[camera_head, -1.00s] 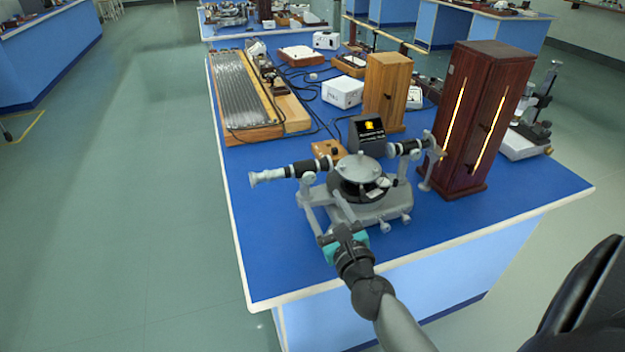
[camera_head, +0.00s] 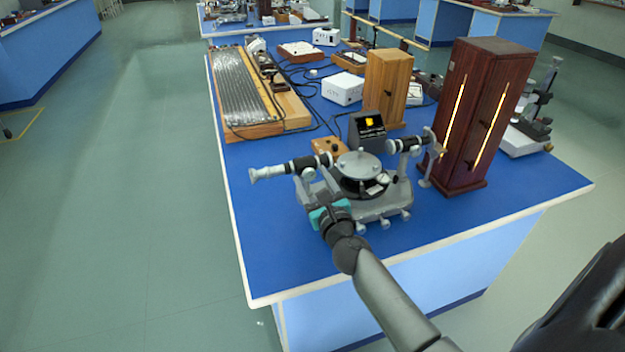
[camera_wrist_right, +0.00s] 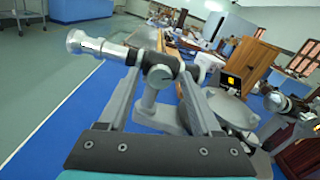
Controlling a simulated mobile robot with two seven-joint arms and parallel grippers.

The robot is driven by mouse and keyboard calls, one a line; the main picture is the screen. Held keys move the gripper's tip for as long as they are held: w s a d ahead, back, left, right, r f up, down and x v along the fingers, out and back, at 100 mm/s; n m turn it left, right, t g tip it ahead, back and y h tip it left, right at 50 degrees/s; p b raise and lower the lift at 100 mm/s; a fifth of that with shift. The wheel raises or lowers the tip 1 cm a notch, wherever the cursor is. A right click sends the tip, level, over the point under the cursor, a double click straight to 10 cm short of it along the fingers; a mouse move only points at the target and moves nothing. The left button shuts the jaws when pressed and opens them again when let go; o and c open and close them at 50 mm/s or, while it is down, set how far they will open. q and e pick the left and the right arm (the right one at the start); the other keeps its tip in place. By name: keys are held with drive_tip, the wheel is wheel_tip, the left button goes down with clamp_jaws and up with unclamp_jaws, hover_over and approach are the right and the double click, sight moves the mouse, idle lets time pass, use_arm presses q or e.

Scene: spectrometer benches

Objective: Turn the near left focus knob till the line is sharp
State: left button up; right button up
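The spectrometer (camera_head: 385,205) stands on the blue bench, with a round grey table on top. Its left telescope (camera_head: 272,172) ends in a silver eyepiece, which also shows in the right wrist view (camera_wrist_right: 84,43). A dark and silver focus knob (camera_wrist_right: 160,74) sits on that telescope. My right gripper (camera_head: 318,190) reaches in from the front, below the telescope. In the wrist view its two fingers are apart, with the knob between or just beyond their tips; contact is unclear. A small dark screen (camera_head: 368,130) behind shows a blurry yellow patch. My left gripper is out of view.
A tall dark red wooden box (camera_head: 480,115) with two bright slits stands right of the spectrometer. A lighter wooden box (camera_head: 386,88) and a white box (camera_head: 343,89) stand behind. The bench's front left is clear.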

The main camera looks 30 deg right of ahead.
clamp_jaws()
idle(0.3)
